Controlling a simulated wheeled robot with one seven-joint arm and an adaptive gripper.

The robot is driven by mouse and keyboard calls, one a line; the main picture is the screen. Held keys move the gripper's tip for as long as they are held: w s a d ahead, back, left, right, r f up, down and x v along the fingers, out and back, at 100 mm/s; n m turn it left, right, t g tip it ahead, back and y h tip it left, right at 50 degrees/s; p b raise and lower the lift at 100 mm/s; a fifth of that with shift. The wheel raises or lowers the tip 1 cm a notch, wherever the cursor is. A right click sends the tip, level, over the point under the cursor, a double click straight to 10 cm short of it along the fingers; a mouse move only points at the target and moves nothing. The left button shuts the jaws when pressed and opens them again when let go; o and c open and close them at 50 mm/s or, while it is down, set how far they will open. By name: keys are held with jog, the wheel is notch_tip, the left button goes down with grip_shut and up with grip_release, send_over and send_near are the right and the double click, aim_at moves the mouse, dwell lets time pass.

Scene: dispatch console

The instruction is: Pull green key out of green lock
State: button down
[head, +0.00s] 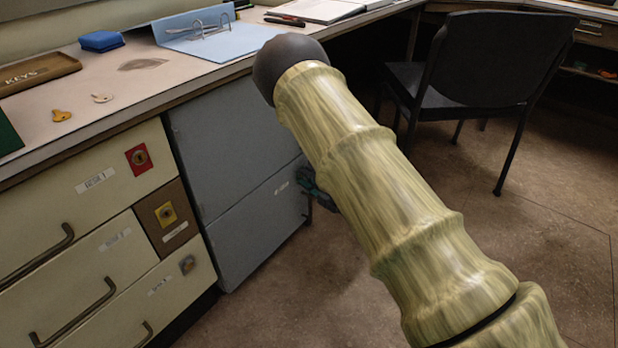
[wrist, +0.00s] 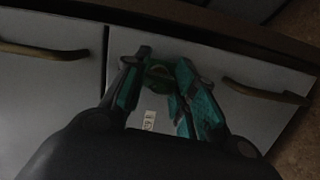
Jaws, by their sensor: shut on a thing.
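My gripper (wrist: 163,84) has its teal fingers at a grey cabinet front in the wrist view, shut on the green key. The key is mostly hidden between the fingers. A dark green round lock (wrist: 158,71) shows between the fingertips, against the panel. It is dim, so I cannot tell how deep the key sits. In the head view my gripper (head: 312,187) shows only partly beside my pale arm, close to the grey cabinet (head: 240,140). The green lock and key are hidden there.
Two loose keys (head: 62,116) lie on the desk by a key tray (head: 38,73). A black chair (head: 470,75) stands at the right. Floor before the cabinet is clear.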

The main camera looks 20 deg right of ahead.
jog(key=shift+d+p+v, duration=0.3)
jog(key=shift+p+v, duration=1)
jog(key=shift+v, duration=0.25)
dwell(1.5)
jog(key=shift+d, duration=0.1)
dwell(0.4)
jog(key=shift+w+d+p+v, duration=0.15)
jog(key=shift+p+v, duration=0.1)
jog(key=shift+v, duration=0.7)
jog(key=shift+d+p+v, duration=0.2)
jog(key=shift+p+v, duration=0.1)
jog(key=shift+v, duration=0.65)
jog(key=shift+w+d+p+v, duration=0.15)
jog(key=shift+p+v, duration=0.1)
jog(key=shift+v, duration=0.75)
jog(key=s+a+r+m+t+h+p, duration=0.2)
jog(key=a+r+m+h+p, duration=0.3)
jog(key=a+r+h+p, duration=0.3)
notch_tip(320, 180, up, 36)
jog(key=p, duration=3.6)
jog(key=shift+a, duration=0.3)
